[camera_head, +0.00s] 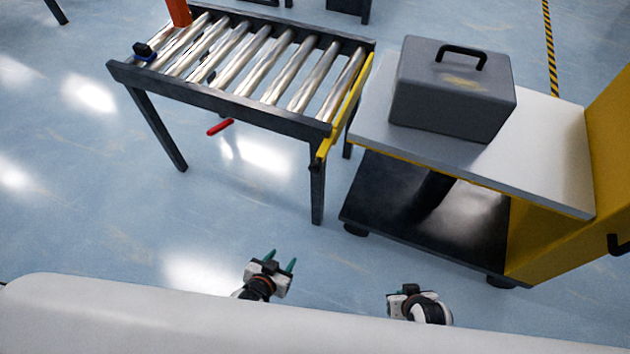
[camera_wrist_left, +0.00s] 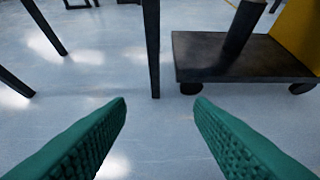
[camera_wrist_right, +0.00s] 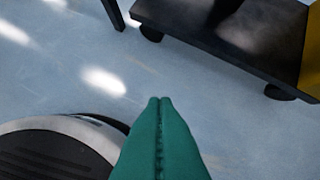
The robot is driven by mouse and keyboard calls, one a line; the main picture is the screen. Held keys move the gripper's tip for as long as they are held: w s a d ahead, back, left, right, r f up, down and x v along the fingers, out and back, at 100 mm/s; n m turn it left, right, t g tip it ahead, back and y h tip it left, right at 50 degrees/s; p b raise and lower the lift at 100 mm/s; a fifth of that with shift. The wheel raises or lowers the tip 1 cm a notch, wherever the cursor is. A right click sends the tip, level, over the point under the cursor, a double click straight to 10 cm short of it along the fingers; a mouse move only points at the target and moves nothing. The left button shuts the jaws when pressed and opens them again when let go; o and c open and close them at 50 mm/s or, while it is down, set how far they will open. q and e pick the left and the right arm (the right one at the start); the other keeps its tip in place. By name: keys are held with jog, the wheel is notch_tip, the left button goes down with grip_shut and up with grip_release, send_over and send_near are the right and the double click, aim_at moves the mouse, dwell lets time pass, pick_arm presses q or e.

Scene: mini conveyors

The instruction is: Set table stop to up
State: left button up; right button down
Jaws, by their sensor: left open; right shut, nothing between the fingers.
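The roller table (camera_head: 225,100) stands ahead on dark legs, its metal rollers bare in the middle. A yellow bar (camera_head: 345,108), which looks like the table stop, runs along the table's right end; I cannot tell whether it is raised. A red handle (camera_head: 220,127) sticks out below the table's near rail. My left gripper (camera_head: 282,258) is open and empty over the floor, in front of the table and apart from it; its green fingers are spread in the left wrist view (camera_wrist_left: 160,100). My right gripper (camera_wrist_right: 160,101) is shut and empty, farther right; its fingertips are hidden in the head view.
A yellow-sided cart with a pale top (camera_head: 555,170) and a dark lower shelf (camera_head: 390,195) stands close to the table's right end. A grey case (camera_head: 450,95) sits on it. A small blue-black part (camera_head: 145,52) is at the table's left end. Floor in front is clear.

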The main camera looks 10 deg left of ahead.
pick_arm(q)
jog(key=w+d+r+t+h+b, duration=0.1)
jog(key=w+d+r+t+b, duration=0.25)
jog(key=w+r+b, duration=0.35)
jog(key=t+h+b, duration=0.1)
jog(key=t+b, duration=0.2)
jog(key=t, duration=0.1)
send_near(313, 171)
jog(key=b+x, duration=0.1)
jog(key=x, duration=0.8)
jog(key=shift+w+d+f+b, duration=0.15)
jog(key=shift+w+b, duration=0.2)
jog(key=shift+w, duration=0.05)
jog(key=shift+w+d, duration=0.15)
jog(key=shift+w, duration=0.35)
pick_arm(e)
jog(key=w+a+r+t+y, duration=0.1)
jog(key=w+r+t, duration=0.3)
jog(key=r, duration=0.6)
jog(key=w+a+r+t+y, duration=0.1)
jog(key=w+r+t, duration=0.4)
jog(key=r, duration=0.6)
jog(key=shift+w+a+r, duration=0.2)
jog(key=shift+a+r, duration=0.1)
jog(key=shift+a, duration=0.4)
pick_arm(q)
grip_shut()
